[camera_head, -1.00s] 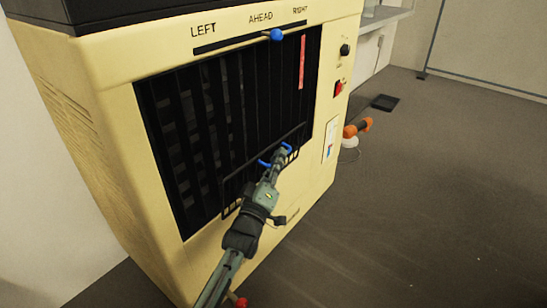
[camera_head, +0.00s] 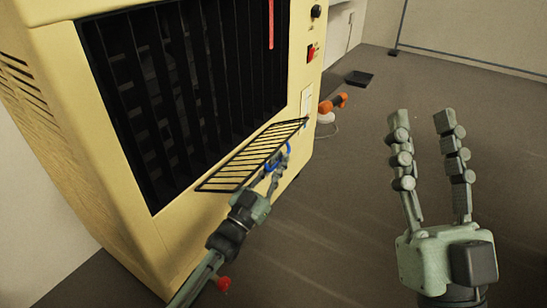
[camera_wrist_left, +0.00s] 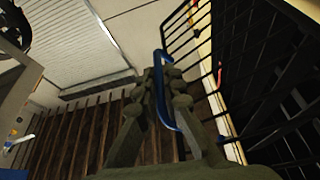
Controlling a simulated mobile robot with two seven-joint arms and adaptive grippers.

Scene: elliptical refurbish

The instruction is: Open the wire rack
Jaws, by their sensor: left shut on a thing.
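The black wire rack (camera_head: 240,165) sticks out from the lower front of the cream cabinet (camera_head: 125,222), folded outward and down. Its blue handle (camera_head: 287,150) is at the outer edge. My left gripper (camera_head: 275,168) is shut on the handle, partly covering it. In the left wrist view, the fingers (camera_wrist_left: 166,85) close around the blue handle (camera_wrist_left: 162,57), with the rack bars (camera_wrist_left: 255,50) to the right. My right gripper (camera_head: 421,118) is open and empty, raised over the floor at the right, apart from the cabinet.
Dark vertical slats (camera_head: 190,80) fill the cabinet's opening behind the rack. A black knob (camera_head: 316,12) and a red switch (camera_head: 311,53) are on its right side. An orange tool (camera_head: 333,102) lies on the floor beyond. The floor (camera_head: 340,220) in front is clear.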

